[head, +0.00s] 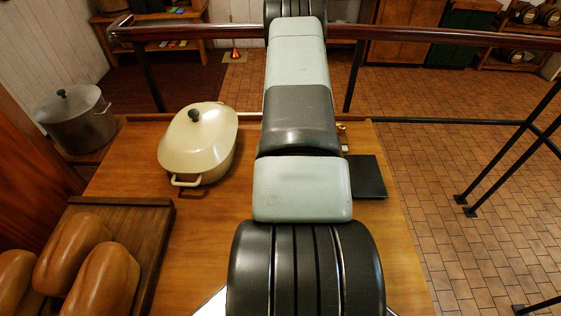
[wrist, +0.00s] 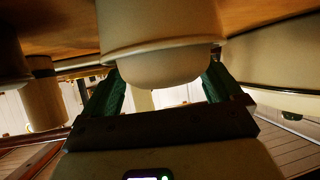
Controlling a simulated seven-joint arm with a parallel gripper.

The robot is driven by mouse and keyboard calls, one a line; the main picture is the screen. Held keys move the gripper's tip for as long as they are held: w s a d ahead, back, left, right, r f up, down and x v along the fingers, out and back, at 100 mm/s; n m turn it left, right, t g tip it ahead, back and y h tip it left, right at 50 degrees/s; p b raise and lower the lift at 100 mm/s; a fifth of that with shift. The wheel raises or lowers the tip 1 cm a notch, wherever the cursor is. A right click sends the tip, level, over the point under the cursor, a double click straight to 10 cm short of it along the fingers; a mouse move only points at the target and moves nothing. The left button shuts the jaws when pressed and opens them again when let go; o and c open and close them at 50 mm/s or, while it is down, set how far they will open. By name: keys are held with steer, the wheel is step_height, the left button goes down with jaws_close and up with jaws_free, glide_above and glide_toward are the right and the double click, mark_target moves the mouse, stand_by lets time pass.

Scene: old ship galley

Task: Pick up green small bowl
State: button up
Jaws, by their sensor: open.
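No clearly green bowl shows in the head view, where my arm covers the middle of the table. In the wrist view, which looks upside down, a pale beige-grey rounded vessel (wrist: 165,62) stands at the table between my fingers. I cannot tell from its colour whether it is the green small bowl. My gripper (wrist: 163,78) is open, with one green-padded finger on each side of the vessel. Whether the pads touch it cannot be told. My gripper is hidden in the head view.
A cream lidded casserole (head: 198,140) stands left of my arm; a dark flat board (head: 367,177) lies right. Bread loaves (head: 75,255) on a wooden tray (head: 150,240) fill the near left. A grey pot (head: 75,122) stands far left. A railing (head: 430,35) runs behind the table.

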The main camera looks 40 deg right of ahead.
steer(key=shift+x, duration=0.95)
steer(key=c, duration=1.2)
steer(key=shift+r, duration=0.1)
